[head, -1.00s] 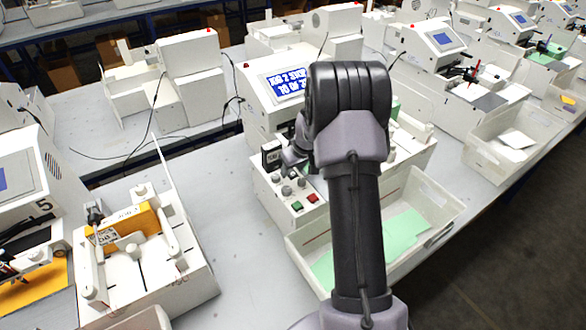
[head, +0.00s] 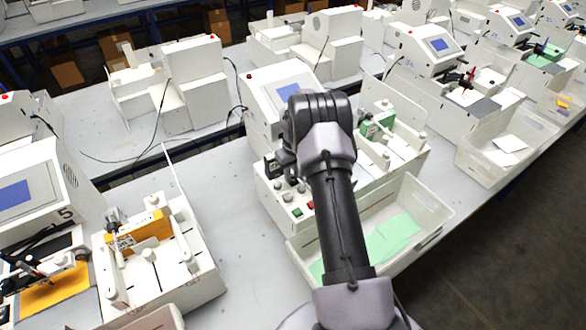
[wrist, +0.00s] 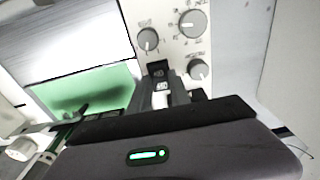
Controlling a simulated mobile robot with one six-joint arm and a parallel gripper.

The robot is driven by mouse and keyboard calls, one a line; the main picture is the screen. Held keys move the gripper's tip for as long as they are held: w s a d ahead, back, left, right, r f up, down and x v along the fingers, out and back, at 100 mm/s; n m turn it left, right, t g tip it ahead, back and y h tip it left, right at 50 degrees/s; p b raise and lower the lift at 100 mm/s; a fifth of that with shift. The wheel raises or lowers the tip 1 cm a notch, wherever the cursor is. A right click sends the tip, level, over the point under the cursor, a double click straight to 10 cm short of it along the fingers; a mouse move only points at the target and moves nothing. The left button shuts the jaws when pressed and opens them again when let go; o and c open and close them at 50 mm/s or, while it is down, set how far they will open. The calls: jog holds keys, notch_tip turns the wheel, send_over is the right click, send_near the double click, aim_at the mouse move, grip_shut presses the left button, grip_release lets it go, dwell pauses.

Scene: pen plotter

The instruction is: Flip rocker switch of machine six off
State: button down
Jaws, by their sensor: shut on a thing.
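Machine six (head: 262,102) is the white plotter in the middle of the head view; its number is not readable there. Its screen (head: 288,91) is plain blue with no text visible. Its front panel has grey knobs (head: 289,198), a green button (head: 297,212) and a red button (head: 311,205). My gripper (head: 275,166) is at this panel, largely hidden by my arm. In the wrist view, my gripper (wrist: 172,97) is shut at a small dark and white part beside the knobs (wrist: 198,69), apparently the rocker switch; its tilt cannot be read.
A white bin (head: 428,213) with green sheets stands in front of the machine. A green part (head: 377,124) sits on its bed. Machine 5 (head: 36,190) and a tray with an orange block (head: 148,228) are at left. Bare grey table lies between them.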

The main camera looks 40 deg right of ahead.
aim_at(294, 180)
jog(key=c, duration=1.2)
grip_release()
notch_tip(294, 180, up, 18)
jog(key=s+p, duration=0.1)
jog(key=shift+f, duration=0.25)
